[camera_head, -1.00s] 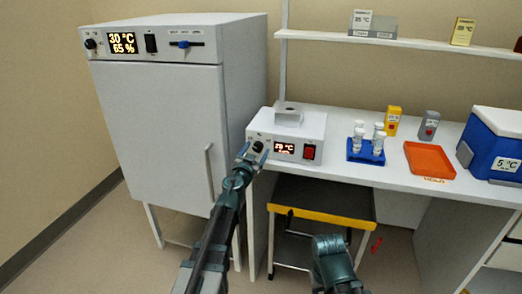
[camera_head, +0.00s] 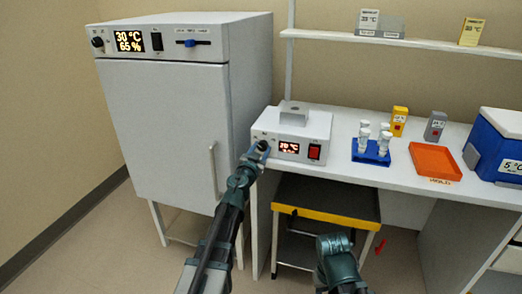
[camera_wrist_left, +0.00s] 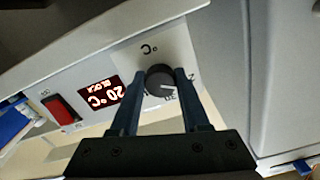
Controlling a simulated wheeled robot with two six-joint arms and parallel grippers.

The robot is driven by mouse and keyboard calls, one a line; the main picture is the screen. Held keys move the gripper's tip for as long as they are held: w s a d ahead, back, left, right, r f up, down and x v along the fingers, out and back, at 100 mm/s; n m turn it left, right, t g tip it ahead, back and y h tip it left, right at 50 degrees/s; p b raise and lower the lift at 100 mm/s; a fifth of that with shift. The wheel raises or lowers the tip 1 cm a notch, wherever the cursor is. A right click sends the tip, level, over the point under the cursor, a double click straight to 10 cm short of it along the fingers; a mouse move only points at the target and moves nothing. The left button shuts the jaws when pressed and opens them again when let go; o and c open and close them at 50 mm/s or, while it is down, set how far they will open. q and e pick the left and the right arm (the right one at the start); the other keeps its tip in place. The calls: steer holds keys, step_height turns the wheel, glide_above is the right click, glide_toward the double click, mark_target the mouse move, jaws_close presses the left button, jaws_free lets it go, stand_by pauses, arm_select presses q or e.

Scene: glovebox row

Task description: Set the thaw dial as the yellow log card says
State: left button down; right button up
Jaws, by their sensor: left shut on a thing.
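The thaw block unit (camera_head: 291,135) is a white box on the bench with a lit display and a red switch. Its dark round dial (camera_wrist_left: 160,78) is at the front left corner. My left gripper (camera_head: 258,150) is at the dial; in the left wrist view its two fingers (camera_wrist_left: 158,88) are closed on the dial's sides. The display (camera_wrist_left: 101,100) appears upside down there and reads 20 °C. The yellow log card (camera_head: 470,31) stands on the shelf; its print is too small to read surely.
A white incubator (camera_head: 165,120) stands at left, its display showing 30 °C and 65 %. On the bench are a blue tube rack (camera_head: 370,156), an orange tray (camera_head: 435,165) and a blue cooler (camera_head: 500,135). A yellow-edged cart (camera_head: 326,217) stands below.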

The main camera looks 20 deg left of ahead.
arm_select(q)
steer(key=m, duration=1.1)
steer(key=shift+a+r, duration=0.1)
steer(key=shift+r, duration=0.05)
arm_select(e)
steer(key=shift+r, duration=0.15)
arm_select(q)
steer(key=shift+m, duration=0.4)
steer(key=shift+c, duration=1.9)
jaws_free()
steer(key=shift+s, duration=0.15)
